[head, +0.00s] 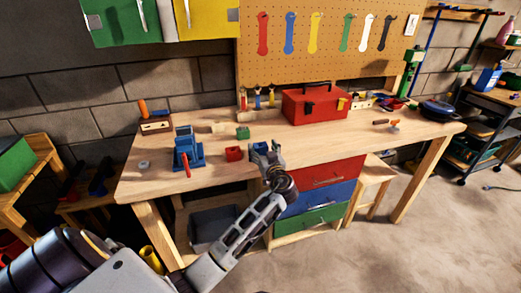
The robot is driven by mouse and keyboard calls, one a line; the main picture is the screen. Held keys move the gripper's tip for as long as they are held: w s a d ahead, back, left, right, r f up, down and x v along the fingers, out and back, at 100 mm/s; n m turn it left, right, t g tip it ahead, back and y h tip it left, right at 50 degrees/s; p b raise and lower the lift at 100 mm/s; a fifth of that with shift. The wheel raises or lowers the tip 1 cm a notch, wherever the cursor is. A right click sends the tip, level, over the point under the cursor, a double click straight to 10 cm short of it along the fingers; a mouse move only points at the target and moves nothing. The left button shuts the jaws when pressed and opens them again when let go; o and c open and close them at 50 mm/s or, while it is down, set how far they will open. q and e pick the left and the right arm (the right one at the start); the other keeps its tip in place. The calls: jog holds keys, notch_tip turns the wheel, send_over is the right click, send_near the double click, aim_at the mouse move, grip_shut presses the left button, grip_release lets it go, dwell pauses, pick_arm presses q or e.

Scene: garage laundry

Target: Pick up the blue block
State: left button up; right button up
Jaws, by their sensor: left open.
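My left gripper (265,151) is open over the front middle of the wooden workbench (330,145), its arm coming up from the bottom. A small patch of blue, which looks like the blue block (261,147), shows at its fingertips. The fingers hide most of it, and I cannot tell if they touch it. A red block (234,154) lies just left of the gripper, and a green block (242,133) lies farther back. My right gripper is not in view.
A blue vise (187,152) with a red handle stands at the bench's left. A red toolbox (313,105) stands behind and right of the gripper. Red, blue and green drawers (325,193) sit below the bench front. The bench right of the gripper is mostly clear.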

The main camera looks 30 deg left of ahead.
pick_arm(q)
jog(key=shift+x, duration=0.95)
jog(key=shift+w+a, duration=0.2)
jog(key=shift+a, duration=0.05)
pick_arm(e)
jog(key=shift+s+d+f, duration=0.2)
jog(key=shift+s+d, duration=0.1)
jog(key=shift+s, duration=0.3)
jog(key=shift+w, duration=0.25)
pick_arm(q)
jog(key=c, duration=1.1)
